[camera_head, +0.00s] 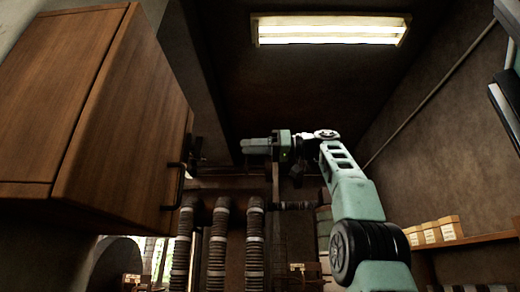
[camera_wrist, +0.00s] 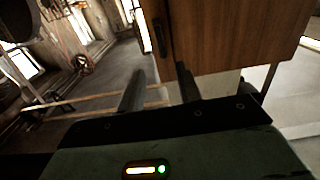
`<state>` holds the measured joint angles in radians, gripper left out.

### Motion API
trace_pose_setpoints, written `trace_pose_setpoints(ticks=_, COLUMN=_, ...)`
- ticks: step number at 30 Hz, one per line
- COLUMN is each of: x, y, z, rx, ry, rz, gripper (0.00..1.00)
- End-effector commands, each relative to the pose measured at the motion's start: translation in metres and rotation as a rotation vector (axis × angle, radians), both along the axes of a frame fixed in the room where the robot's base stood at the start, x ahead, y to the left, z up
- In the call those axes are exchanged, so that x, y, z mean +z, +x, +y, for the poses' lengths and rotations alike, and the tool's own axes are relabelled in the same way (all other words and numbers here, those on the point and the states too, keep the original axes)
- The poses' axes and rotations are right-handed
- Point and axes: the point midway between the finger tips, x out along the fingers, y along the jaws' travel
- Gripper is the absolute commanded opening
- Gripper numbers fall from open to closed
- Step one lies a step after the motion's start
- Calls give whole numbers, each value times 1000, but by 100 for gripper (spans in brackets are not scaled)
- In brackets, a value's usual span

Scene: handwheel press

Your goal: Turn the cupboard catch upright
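The wooden cupboard (camera_head: 125,130) hangs at the left in the head view, with a dark bar handle (camera_head: 175,187) on its door. A small dark part (camera_head: 191,148) sticks out at the door's far edge; I cannot tell whether it is the catch or how it is turned. My gripper (camera_head: 246,146) is to the right of the cupboard, apart from it. In the wrist view, my gripper (camera_wrist: 159,88) has two dark fingers apart with nothing between them. The cupboard (camera_wrist: 230,40) is beyond the right finger, with a dark upright fitting (camera_wrist: 158,36) on its left edge.
Ribbed pipes (camera_head: 217,250) stand below and right of the cupboard. A shelf with small boxes (camera_head: 435,232) is on the right wall. A lamp (camera_head: 330,30) hangs overhead. A handwheel (camera_wrist: 83,64) is far off in the wrist view. The space between gripper and cupboard looks clear.

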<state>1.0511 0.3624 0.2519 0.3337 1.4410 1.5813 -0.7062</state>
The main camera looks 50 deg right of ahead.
Motion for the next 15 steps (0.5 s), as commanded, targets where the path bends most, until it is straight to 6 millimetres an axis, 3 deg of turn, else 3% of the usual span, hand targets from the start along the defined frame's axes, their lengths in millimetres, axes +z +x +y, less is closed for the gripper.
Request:
trace_pose_setpoints(ticks=6, x=0, y=-17, z=-14, rx=0, ry=1, rz=1, gripper=35)
trace_pose_setpoints(ticks=15, x=0, y=-18, z=-15, rx=1, ry=1, rz=1, gripper=35)
